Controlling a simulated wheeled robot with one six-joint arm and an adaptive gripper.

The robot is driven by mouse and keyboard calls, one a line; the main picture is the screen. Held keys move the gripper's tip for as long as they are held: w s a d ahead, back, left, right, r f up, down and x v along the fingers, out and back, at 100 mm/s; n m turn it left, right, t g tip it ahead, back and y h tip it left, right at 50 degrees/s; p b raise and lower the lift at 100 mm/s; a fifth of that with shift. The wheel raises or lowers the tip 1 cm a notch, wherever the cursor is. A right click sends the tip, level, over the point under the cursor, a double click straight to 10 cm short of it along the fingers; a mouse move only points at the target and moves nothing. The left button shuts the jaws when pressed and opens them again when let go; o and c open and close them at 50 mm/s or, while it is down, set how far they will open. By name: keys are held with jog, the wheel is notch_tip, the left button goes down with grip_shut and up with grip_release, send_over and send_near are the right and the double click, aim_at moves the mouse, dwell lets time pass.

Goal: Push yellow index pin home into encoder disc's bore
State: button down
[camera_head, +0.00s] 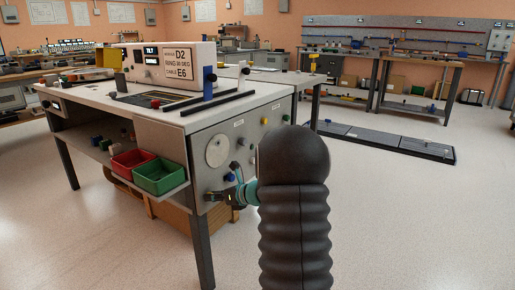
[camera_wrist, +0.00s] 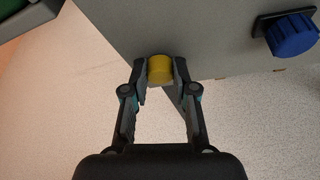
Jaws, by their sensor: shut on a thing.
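In the wrist view, a yellow pin (camera_wrist: 160,70) with a round head sits between my gripper's fingertips (camera_wrist: 161,74), which are shut on its sides. Behind it is the lower part of a grey panel (camera_wrist: 215,45). I cannot tell how deep the pin sits, and no bore shows. In the head view, my gripper (camera_head: 214,197) is at the lower part of the bench's end panel (camera_head: 262,122), partly hidden by my arm. A pale round disc (camera_head: 217,151), possibly the encoder disc, is above it on that panel.
A blue knob (camera_wrist: 292,34) stands out from the panel, right of my gripper in the wrist view. Red (camera_head: 136,161) and green (camera_head: 160,178) bins sit on the shelf to the left. A bench leg (camera_head: 202,245) stands below.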

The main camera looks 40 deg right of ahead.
jog(key=s+d, duration=0.2)
jog(key=s, duration=0.5)
jog(key=shift+s+d, duration=0.2)
jog(key=shift+d, duration=0.15)
dwell(0.6)
jog(key=shift+f, duration=0.1)
jog(key=d+r+n+h+b, duration=0.1)
jog(key=d+r+n+b, duration=0.1)
jog(key=r, duration=0.6)
jog(key=d+r+n+t+h+b, duration=0.1)
jog(key=d+r+n+b, duration=0.1)
jog(key=d+r, duration=0.3)
notch_tip(320, 180, up, 4)
jog(key=shift+r+h, duration=0.15)
jog(key=shift+h, duration=0.25)
jog(key=shift+w, duration=0.1)
jog(key=shift+p, duration=0.3)
jog(key=p, duration=0.1)
send_near(218, 144)
jog(key=shift+w+f, duration=0.35)
jog(key=shift+f, duration=0.25)
jog(key=shift+w+f, duration=0.3)
jog(key=shift+f, duration=0.3)
jog(key=shift+w+a+p, duration=0.25)
jog(key=shift+w, duration=0.45)
jog(key=shift+w+a+p, duration=0.25)
jog(key=shift+w+a, duration=0.05)
jog(key=shift+w, duration=0.35)
jog(key=shift+w+a+p, duration=0.25)
jog(key=shift+w, duration=0.45)
